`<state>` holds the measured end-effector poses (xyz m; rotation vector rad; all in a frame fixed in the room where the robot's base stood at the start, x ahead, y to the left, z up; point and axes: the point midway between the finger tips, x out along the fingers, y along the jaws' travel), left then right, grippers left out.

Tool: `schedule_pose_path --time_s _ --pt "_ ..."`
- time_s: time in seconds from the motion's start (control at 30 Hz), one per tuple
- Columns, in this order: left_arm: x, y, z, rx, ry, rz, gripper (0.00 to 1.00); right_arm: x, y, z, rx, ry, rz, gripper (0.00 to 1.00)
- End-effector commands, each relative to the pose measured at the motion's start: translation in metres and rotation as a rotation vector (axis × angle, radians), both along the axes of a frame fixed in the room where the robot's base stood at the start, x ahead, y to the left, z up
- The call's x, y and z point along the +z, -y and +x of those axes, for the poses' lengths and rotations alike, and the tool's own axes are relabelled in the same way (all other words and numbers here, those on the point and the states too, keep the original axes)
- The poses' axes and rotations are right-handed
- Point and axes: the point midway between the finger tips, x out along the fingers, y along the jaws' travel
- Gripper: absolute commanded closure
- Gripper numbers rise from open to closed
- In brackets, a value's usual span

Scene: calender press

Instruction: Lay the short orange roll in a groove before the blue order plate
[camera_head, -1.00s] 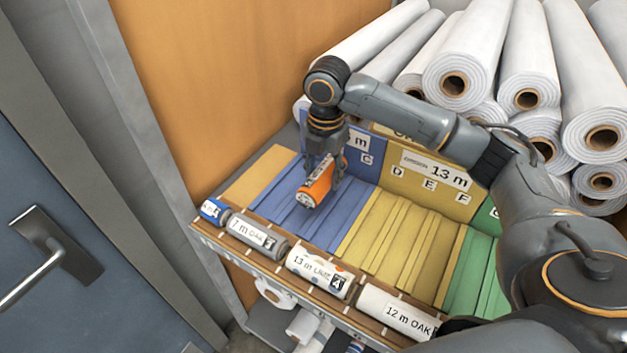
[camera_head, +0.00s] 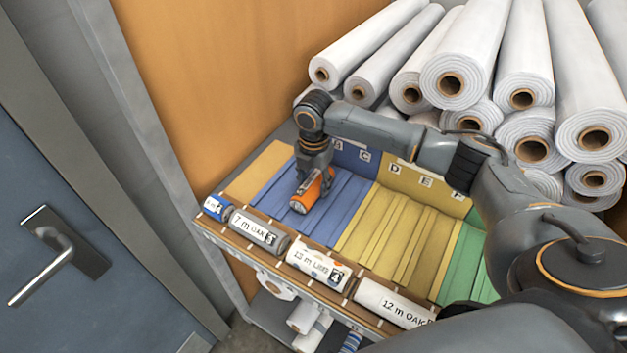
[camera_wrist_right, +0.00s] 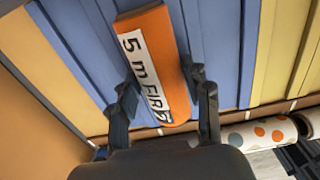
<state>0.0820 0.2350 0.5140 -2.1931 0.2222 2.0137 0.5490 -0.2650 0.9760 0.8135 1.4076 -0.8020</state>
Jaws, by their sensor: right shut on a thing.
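The short orange roll (camera_head: 306,196) is between the fingers of my right gripper (camera_head: 314,180), which is shut on it. The roll is low over the left part of the blue grooved bed (camera_head: 340,216); I cannot tell whether it touches the bed. My left gripper is not in view.
Several labelled rolls, among them a 7 m OAK roll (camera_head: 258,234) and a 12 m OAK roll (camera_head: 391,302), lie along the front ledge. Yellow (camera_head: 400,235) and green (camera_head: 470,262) beds lie to the right. Large white rolls (camera_head: 455,75) are stacked behind.

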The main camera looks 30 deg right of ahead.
Motion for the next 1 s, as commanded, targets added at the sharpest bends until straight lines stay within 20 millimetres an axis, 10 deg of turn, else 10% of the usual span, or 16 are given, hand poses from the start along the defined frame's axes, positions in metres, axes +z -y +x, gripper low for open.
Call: schedule_pose_path --time_s 0.03,0.07,0.17,0.57,1.0 --pt "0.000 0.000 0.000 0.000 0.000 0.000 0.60 -0.002 0.000 0.000 0.000 -0.001 0.000 0.85" --pt "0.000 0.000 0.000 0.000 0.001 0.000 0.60 -0.002 0.000 0.000 0.000 0.000 0.000 0.46" --pt "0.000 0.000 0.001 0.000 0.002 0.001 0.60 -0.002 0.000 0.000 0.000 -0.001 -0.001 0.29" --pt "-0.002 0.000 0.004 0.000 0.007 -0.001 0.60 0.005 0.000 0.000 0.001 0.001 0.000 0.29" --pt "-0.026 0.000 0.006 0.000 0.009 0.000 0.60 0.090 0.000 0.000 0.000 0.003 0.001 0.29"
